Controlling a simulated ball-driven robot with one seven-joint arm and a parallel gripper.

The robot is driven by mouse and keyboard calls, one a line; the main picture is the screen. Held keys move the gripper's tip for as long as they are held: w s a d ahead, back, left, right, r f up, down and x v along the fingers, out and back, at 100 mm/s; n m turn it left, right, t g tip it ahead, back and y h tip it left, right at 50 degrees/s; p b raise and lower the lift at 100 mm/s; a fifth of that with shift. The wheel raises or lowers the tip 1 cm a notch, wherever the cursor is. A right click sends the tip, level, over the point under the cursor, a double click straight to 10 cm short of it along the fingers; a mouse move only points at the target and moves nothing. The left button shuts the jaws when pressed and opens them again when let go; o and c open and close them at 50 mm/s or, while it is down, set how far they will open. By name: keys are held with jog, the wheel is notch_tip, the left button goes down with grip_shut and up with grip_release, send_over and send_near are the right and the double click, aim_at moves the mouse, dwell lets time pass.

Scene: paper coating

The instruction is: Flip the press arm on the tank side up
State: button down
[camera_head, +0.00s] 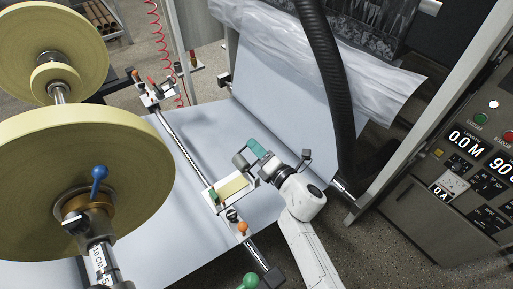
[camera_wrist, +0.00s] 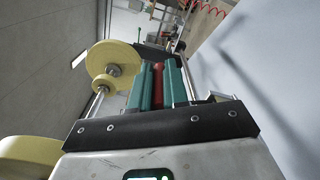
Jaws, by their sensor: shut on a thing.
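My gripper (camera_head: 257,149) has teal fingers and is over the middle of the head view, above the pale sheet. In the wrist view, its two teal fingers (camera_wrist: 158,82) are shut on a red bar (camera_wrist: 157,78), which I take to be the press arm's handle. In the head view the fingers hide this bar. Just below and left of the gripper is a metal bracket (camera_head: 232,188) with a yellowish plate, on a long steel rod (camera_head: 182,148). I cannot tell how the held bar joins the bracket. The tank is not clearly seen.
Large yellow rolls (camera_head: 85,180) stand on the left, with a blue-handled shaft clamp (camera_head: 98,178). A black hose (camera_head: 330,90) hangs close right of my gripper. A control panel (camera_head: 475,150) stands at the right. A green knob (camera_head: 248,281) is at the bottom.

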jog(key=shift+d, duration=0.1)
jog(key=c, duration=1.1)
grip_release()
jog(key=p+v, duration=0.2)
jog(key=v, duration=0.8)
jog(key=shift+s+d, duration=0.25)
jog(key=shift+s, duration=0.05)
